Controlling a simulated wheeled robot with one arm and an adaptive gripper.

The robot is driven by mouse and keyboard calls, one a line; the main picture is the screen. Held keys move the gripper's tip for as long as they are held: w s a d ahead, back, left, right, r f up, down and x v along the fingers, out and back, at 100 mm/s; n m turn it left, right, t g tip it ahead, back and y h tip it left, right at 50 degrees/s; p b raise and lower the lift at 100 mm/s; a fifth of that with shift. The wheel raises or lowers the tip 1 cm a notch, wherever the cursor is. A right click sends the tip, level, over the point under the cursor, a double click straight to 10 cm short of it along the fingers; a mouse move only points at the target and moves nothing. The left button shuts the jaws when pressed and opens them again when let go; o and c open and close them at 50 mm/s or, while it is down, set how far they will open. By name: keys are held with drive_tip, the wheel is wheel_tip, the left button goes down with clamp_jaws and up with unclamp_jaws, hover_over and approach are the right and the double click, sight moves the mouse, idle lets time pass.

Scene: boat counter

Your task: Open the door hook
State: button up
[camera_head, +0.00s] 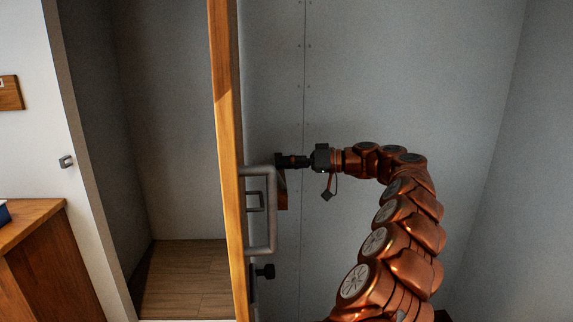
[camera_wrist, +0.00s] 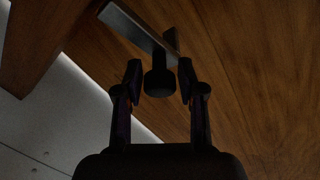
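A wooden door (camera_head: 231,190) stands open, seen nearly edge-on in the head view. My gripper (camera_head: 281,161) points left at the door face near the handle's top. In the wrist view, my gripper (camera_wrist: 160,80) is open, with one finger on each side of a dark rounded knob (camera_wrist: 158,83). Gaps show beside the knob. A grey metal bar (camera_wrist: 135,22) runs at a slant behind it on the wood. I cannot tell which fitting is the door hook.
The doorway left of the door opens on a recess with a wooden floor (camera_head: 185,278). A white frame with a small metal catch (camera_head: 66,161) and a wooden counter (camera_head: 42,255) stand at the left. Grey wall panels (camera_head: 420,80) lie behind my arm.

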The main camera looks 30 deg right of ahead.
drive_tip(key=shift+o, duration=1.1)
drive_tip(key=shift+f, duration=0.1)
drive_tip(key=shift+s+d, duration=0.1)
drive_tip(key=v, duration=1.1)
drive_tip(key=shift+s+d, duration=0.2)
drive_tip(key=shift+d, duration=0.1)
